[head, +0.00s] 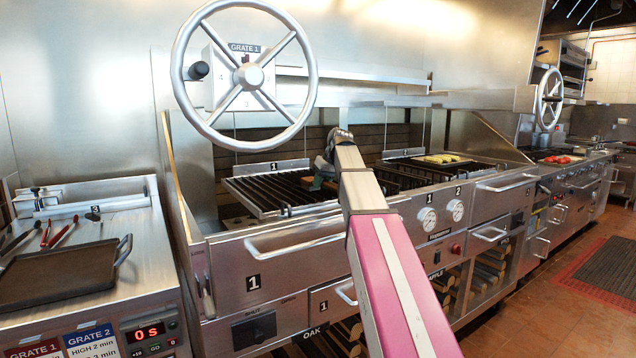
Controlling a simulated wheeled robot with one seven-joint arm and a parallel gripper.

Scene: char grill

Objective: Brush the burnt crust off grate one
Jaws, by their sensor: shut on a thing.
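My gripper (324,172) is at the right part of this grate, shut on a brush (318,184), of which only a small brownish part shows low against the bars. The arm hides most of the gripper and brush. I cannot tell whether bristles touch the bars. Any burnt crust is too small to make out on the dark bars.
A large handwheel (181,93) labelled GRATE 1 hangs above the grate. Grate two (400,176) to the right bears yellow food (443,158). A side counter at left holds a dark griddle pan (60,275) and red-handled tongs (62,232). A front handle (290,243) runs below grate one.

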